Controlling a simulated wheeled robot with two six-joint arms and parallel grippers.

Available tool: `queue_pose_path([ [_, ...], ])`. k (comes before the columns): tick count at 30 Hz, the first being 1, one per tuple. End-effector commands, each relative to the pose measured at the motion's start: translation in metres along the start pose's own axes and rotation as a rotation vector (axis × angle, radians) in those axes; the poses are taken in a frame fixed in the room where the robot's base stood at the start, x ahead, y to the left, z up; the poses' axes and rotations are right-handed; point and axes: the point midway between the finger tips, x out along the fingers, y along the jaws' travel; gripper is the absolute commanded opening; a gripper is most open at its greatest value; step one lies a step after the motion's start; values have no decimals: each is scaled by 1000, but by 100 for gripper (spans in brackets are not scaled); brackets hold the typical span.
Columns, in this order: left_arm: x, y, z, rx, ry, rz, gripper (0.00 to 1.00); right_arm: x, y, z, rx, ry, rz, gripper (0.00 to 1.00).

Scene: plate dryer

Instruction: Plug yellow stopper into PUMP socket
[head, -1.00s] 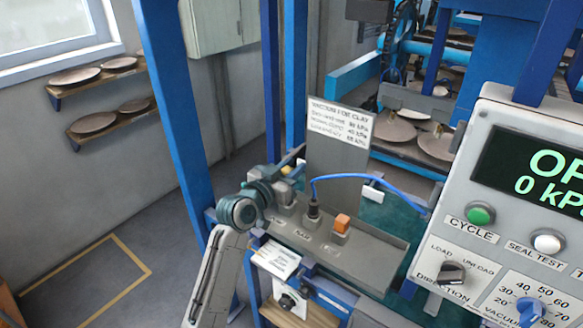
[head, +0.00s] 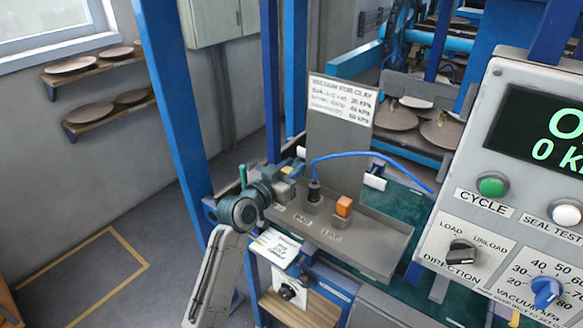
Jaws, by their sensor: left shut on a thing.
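My left gripper (head: 284,186) is at the left end of the grey tray (head: 375,244), with its fingers partly hidden by its own wrist. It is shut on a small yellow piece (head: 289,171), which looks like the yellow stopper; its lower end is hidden. A black plug (head: 314,192) with a blue hose stands upright in a socket near the middle of the tray. The small labels in front of the sockets are too blurred to read surely. My right gripper is out of view.
A grey upright plate with a vacuum sign (head: 343,100) stands behind the tray. The blue hose (head: 372,154) arches to the right. A control panel (head: 462,215) fills the right side. A blue post (head: 172,100) stands left of my arm.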

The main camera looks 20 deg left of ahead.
Motion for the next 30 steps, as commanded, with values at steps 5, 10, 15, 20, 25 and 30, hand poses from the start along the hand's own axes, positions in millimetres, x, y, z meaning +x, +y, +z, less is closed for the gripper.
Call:
queue_pose_path([
  [5, 0, 0, 1, 0, 0, 0, 4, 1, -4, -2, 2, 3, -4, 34],
  [10, 0, 0, 0, 0, 1, 0, 4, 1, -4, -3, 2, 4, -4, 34],
  [15, 0, 0, 2, 0, 1, 0, 4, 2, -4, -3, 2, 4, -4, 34],
  [20, 0, 0, 4, 0, 1, 0, 4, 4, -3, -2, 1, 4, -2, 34],
  [25, 0, 0, 7, 0, 0, 0, 4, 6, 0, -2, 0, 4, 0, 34],
  [30, 0, 0, 10, 0, 0, 0, 4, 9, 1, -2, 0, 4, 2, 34],
])
